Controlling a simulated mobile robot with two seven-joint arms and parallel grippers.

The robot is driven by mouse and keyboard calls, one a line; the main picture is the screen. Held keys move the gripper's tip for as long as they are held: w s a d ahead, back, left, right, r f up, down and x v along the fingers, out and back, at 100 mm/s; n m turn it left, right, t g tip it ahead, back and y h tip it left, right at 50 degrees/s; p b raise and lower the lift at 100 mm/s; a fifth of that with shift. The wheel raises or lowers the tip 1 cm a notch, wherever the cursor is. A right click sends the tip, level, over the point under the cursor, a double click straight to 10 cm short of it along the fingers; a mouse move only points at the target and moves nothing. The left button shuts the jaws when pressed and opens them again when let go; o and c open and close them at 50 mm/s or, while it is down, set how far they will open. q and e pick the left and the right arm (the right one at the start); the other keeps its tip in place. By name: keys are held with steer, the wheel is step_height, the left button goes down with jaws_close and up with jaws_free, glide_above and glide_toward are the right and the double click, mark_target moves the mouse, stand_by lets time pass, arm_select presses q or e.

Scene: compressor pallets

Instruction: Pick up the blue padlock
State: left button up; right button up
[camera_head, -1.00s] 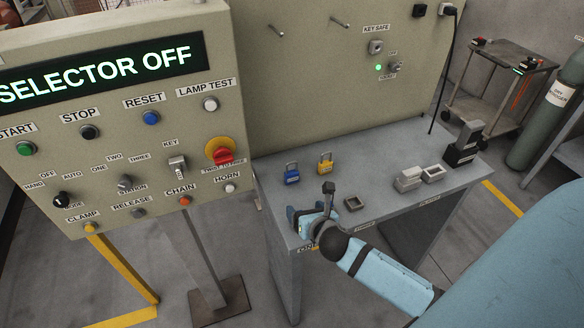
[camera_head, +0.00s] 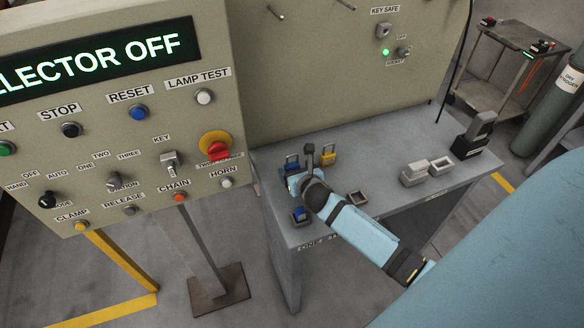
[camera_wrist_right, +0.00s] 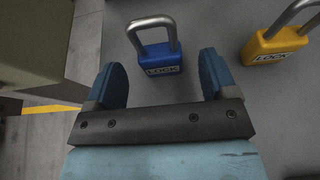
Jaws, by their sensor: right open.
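The blue padlock (camera_wrist_right: 161,61) stands upright on the grey bench, its silver shackle up. In the right wrist view it is between and slightly beyond the fingertips of my open right gripper (camera_wrist_right: 162,74), with gaps on both sides. In the head view the padlock (camera_head: 292,161) is partly hidden by my right gripper (camera_head: 293,176), which is right in front of it. A yellow padlock (camera_wrist_right: 275,43) stands to its right, also seen in the head view (camera_head: 328,158). My left gripper is not in view.
A small tray with something blue in it (camera_head: 300,215) is near the bench's front left corner. An empty tray (camera_head: 357,199) is right of it. Light grey blocks (camera_head: 415,173) and a dark device (camera_head: 474,142) stand farther right. The control panel (camera_head: 110,110) rises at left.

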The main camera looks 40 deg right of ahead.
mark_target(293, 168)
steer(key=shift+x, duration=2.75)
steer(key=c, duration=1)
steer(key=shift+c, duration=0.2)
steer(key=shift+r, duration=0.15)
steer(key=shift+r, duration=0.55)
step_height(293, 168, up, 19)
steer(key=p, duration=0.1)
